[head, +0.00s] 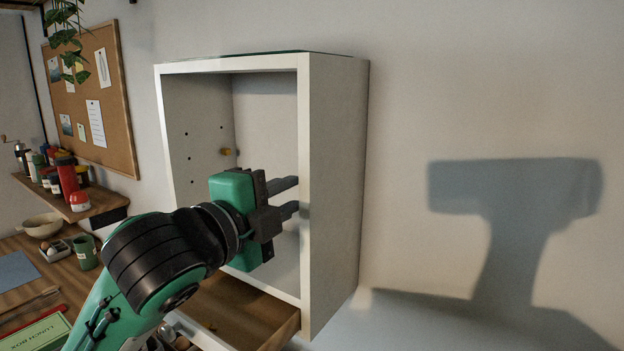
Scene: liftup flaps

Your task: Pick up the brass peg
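The brass peg (226,152) is a small yellow-gold piece on the inner left side of the white wall cabinet (334,180), near a column of dark holes. The cabinet's front is open. My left gripper (291,197) reaches into the cabinet with its fingers pointing right, to the right of and lower than the peg. Its two fingers are apart with a gap between them, and I see nothing in the gap. The fingertips end at the right front edge of the cabinet, which may hide their ends. My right gripper is out of view.
A wooden shelf (98,205) with jars and bottles is at left. A bowl (42,226), green mug (86,252) and lunch box (41,334) stand on the counter. The wall at right is bare.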

